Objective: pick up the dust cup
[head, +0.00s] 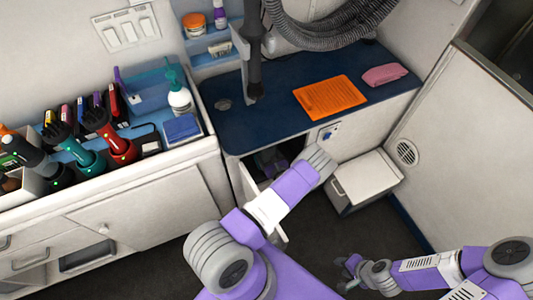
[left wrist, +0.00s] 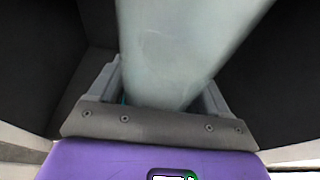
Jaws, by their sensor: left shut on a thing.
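In the left wrist view, a pale, grey-green, smooth-sided dust cup (left wrist: 185,45) fills the middle and runs out of the top of the picture. My left gripper (left wrist: 160,88) is shut on it, with one grey finger on each side. In the head view, my left arm reaches down to the open compartment under the blue counter; the cup and left fingertips cannot be made out there. My right gripper (head: 346,273) is low at the bottom right, over the dark floor, its fingers apart and empty.
The blue counter (head: 280,110) overhangs the compartment and carries an orange mat (head: 330,97) and a pink folded towel (head: 385,75). A white box (head: 365,180) stands right of the compartment. Clippers and bottles crowd the left counter. Dark floor (head: 330,225) is clear between my arms.

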